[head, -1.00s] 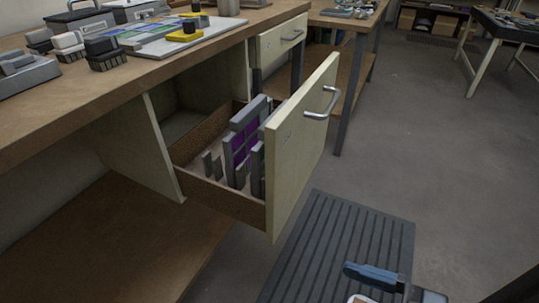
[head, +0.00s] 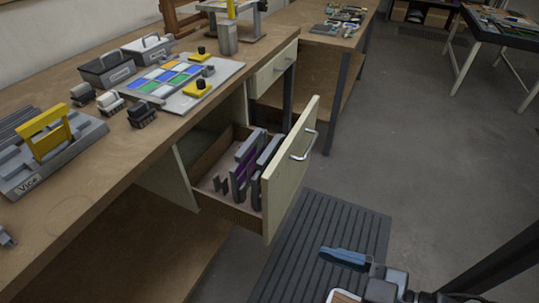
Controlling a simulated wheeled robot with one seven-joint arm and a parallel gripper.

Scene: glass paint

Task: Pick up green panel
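The open drawer (head: 279,182) under the workbench holds upright grey-framed panels. One grey-framed panel has purple panes (head: 241,178). Another grey-framed panel (head: 268,155) stands between it and the drawer front; its pane colour is hard to tell, and no green shows clearly in the drawer now. My gripper (head: 345,257) is low in the view, right of the drawer and well apart from it, above the dark mat. A blue finger shows from the side; its opening cannot be judged, and I see nothing held in it.
The workbench (head: 95,165) carries a vise (head: 50,150) with a yellow part, several small blocks, grey boxes and a plate of coloured tiles (head: 172,80). A ribbed mat (head: 300,270) lies on the floor. Open floor (head: 440,150) spreads to the right.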

